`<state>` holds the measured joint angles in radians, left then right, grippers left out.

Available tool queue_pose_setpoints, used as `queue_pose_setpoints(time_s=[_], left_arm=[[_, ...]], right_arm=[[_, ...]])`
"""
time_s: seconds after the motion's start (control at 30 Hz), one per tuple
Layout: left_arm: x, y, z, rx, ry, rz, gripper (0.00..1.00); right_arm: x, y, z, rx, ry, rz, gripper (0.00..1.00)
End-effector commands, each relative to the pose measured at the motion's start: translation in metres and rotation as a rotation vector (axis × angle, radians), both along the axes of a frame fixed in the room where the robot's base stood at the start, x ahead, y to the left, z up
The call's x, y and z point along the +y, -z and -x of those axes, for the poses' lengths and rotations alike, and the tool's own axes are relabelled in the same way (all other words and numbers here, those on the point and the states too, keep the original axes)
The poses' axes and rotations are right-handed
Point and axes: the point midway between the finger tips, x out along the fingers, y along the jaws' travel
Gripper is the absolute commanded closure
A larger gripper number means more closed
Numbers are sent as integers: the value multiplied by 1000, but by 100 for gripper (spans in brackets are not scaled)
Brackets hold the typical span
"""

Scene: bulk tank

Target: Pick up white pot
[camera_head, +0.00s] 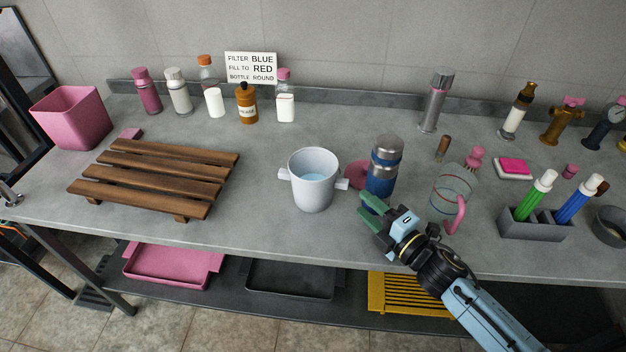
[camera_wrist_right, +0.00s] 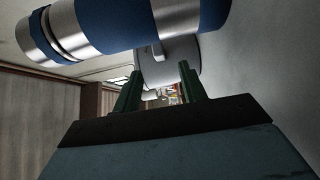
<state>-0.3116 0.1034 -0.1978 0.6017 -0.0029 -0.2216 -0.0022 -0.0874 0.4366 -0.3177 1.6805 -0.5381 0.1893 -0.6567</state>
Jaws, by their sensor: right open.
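The white pot (camera_head: 314,190) stands upright on the grey bench near its front middle, with a small handle on each side and light blue liquid inside. My right gripper (camera_head: 366,207) is open, with green fingers, just to the right of the pot and apart from it. In the right wrist view the open fingers (camera_wrist_right: 158,88) point toward a pale rounded thing (camera_wrist_right: 172,62), probably the pot, partly hidden by the blue and steel flask (camera_wrist_right: 115,20). My left gripper is not in view.
The blue flask (camera_head: 384,165) stands right behind my right gripper. A glass jug (camera_head: 453,190) with a pink handle is to its right. A wooden slatted rack (camera_head: 155,178) lies left of the pot. Bottles line the back. The bench between rack and pot is clear.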

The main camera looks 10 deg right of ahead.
Motion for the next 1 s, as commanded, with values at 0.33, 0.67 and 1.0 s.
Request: queue_pose_setpoints(time_s=[0.33, 0.67, 1.0], left_arm=[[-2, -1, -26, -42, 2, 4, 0], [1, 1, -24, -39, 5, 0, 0], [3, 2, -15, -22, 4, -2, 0]], right_arm=[[20, -2, -28, -3, -1, -1, 58], [35, -2, -53, 0, 0, 0, 58], [34, -1, -52, 1, 0, 0, 82]])
